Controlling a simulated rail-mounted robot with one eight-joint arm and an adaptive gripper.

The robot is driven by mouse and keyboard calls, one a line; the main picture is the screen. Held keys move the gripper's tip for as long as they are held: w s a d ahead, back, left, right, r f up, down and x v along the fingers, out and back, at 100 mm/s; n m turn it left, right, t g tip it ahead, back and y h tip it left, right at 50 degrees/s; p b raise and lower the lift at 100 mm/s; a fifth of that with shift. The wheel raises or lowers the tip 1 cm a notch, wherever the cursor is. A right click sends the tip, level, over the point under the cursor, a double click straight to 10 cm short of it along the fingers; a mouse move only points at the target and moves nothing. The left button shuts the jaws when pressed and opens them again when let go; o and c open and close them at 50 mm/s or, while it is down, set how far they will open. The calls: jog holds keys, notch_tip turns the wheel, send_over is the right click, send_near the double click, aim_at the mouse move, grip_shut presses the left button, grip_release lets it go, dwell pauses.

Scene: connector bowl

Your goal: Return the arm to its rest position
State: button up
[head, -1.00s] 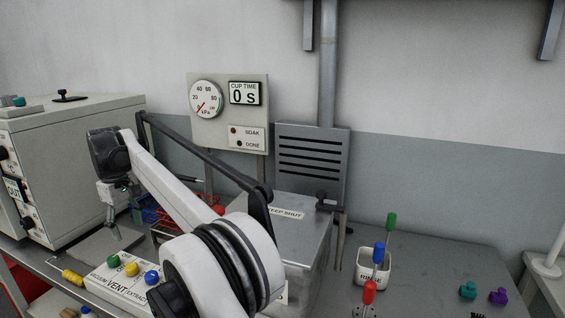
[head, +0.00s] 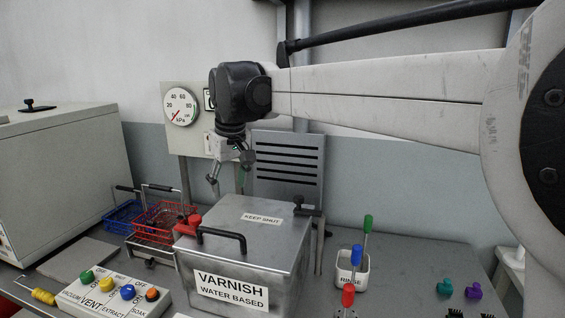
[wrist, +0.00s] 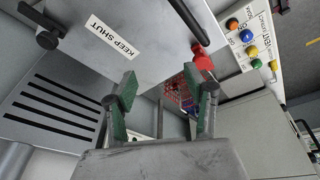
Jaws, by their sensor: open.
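My gripper (head: 229,178) hangs above the back left part of the varnish box in the head view, with its fingers pointing down. In the wrist view my gripper (wrist: 164,100) has its two green-padded fingers spread apart, with nothing between them. The steel varnish box (head: 245,248) has its lid down, with a black handle and a KEEP SHUT label. The lid also shows in the wrist view (wrist: 150,50). My arm reaches across the top right of the head view.
A red wire basket (head: 152,222) and a blue one (head: 122,214) stand left of the box. A control panel (head: 100,297) with coloured buttons is in front. A rinse cup (head: 352,279) with coloured-handled tools stands to the right, near teal and purple connectors (head: 474,290). A gauge board (head: 183,135) stands behind.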

jog(key=s+d+m+t, duration=0.15)
jog(key=s+d, duration=0.45)
jog(key=d, duration=0.6)
jog(key=s+d+f+m+t, duration=0.1)
jog(key=s+d+f+m, duration=0.2)
jog(key=s+d+f, duration=0.4)
jog(key=s+d+f+m+t+h, duration=0.1)
jog(key=s+d+f+m+t, duration=0.1)
jog(key=s+d+f, duration=0.5)
jog(key=s+d+m, duration=0.1)
jog(key=s+d, duration=0.5)
jog(key=s, duration=0.2)
jog(key=shift+s+d+m+h, duration=0.15)
jog(key=shift+d+m+h, duration=0.15)
jog(key=shift+d+m, duration=0.05)
